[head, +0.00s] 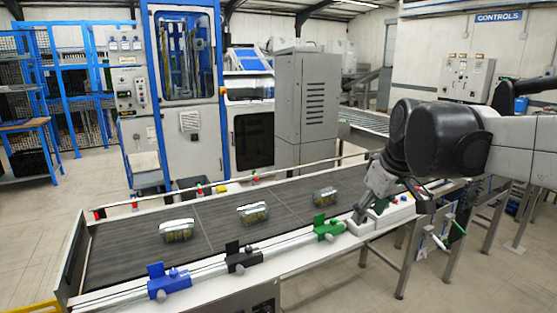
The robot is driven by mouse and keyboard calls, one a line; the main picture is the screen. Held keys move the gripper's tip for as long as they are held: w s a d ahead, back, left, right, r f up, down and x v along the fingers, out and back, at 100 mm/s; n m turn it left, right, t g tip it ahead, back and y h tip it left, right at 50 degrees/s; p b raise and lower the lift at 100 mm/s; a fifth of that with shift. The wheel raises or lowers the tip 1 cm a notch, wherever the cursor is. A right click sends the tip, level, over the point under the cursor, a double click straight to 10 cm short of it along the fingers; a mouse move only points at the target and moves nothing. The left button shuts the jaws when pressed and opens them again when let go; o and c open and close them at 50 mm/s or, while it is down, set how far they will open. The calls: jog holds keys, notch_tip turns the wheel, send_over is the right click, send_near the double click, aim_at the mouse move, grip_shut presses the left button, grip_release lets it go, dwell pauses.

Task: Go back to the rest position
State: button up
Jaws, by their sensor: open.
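My gripper (365,217) hangs at the right end of the conveyor (130,247), above its near rail and just right of the green clamp-like fixture. It is open, and I see nothing held in it. The fingertips are small and partly blend with the white boxes behind and beside them. My arm reaches in from the right edge of the view.
Blue (168,283), black (243,257) and green (327,228) fixtures line the near rail. White boxes (392,212) sit by my gripper. A grey cabinet (307,95) stands behind.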

jog(key=s+f+m+t, duration=0.1)
jog(key=s+f+m, duration=0.1)
jog(key=s, duration=0.4)
jog(key=s+f+m, duration=0.2)
jog(key=s+f, duration=0.3)
jog(key=s, duration=0.2)
jog(key=s+f+m+t+h, duration=0.1)
jog(key=s+f, duration=0.2)
jog(key=s, duration=0.4)
jog(key=shift+f+m+t, duration=0.3)
jog(key=shift+f+m, duration=0.1)
